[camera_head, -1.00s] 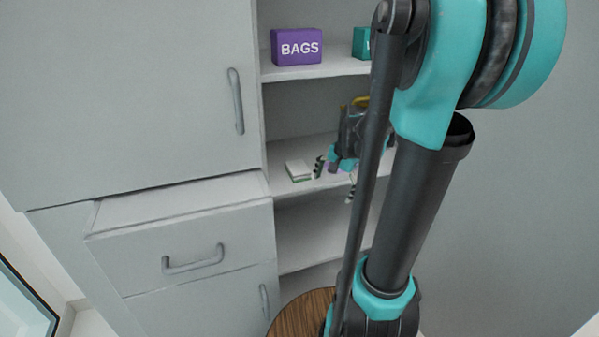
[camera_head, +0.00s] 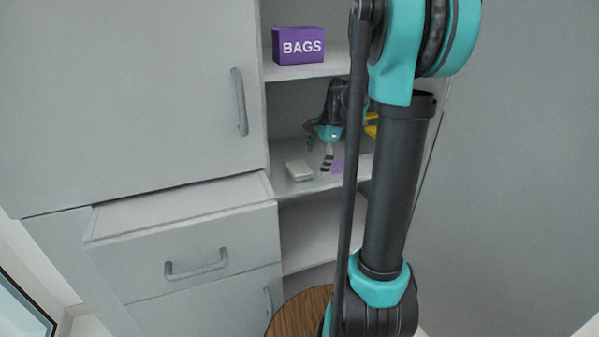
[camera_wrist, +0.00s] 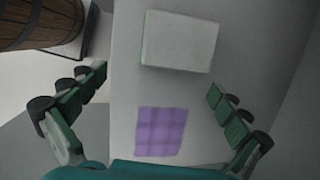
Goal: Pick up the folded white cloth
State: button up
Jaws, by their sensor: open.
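The folded white cloth (camera_head: 299,170) lies on the middle shelf of the cabinet, near its left side, with a thin green edge under it. In the wrist view the cloth (camera_wrist: 180,41) lies ahead, between and beyond the fingertips. My gripper (camera_head: 319,155) is open and empty, above the shelf, to the right of and higher than the cloth in the head view. In the wrist view my gripper's fingers (camera_wrist: 158,80) are spread to either side. They do not appear to touch the cloth.
A flat purple cloth (camera_wrist: 161,131) lies nearer my palm, and it also shows on the shelf (camera_head: 338,166). A purple BAGS box (camera_head: 299,46) stands on the shelf above. A drawer (camera_head: 185,245) stands out at left. A wooden barrel (camera_wrist: 40,22) shows below.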

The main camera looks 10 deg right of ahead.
aim_at(300, 167)
jog(key=shift+w+a, duration=0.15)
jog(key=shift+a, duration=0.25)
jog(key=a, duration=0.1)
jog(key=w+a, duration=0.1)
jog(key=a, duration=0.1)
jog(key=shift+w+a+f, duration=0.15)
jog(key=shift+a, duration=0.1)
jog(key=shift+f, duration=0.8)
jog(key=shift+w+a+f, duration=0.1)
jog(key=shift+a+f, duration=0.05)
jog(key=shift+f, duration=0.35)
jog(key=c, duration=0.9)
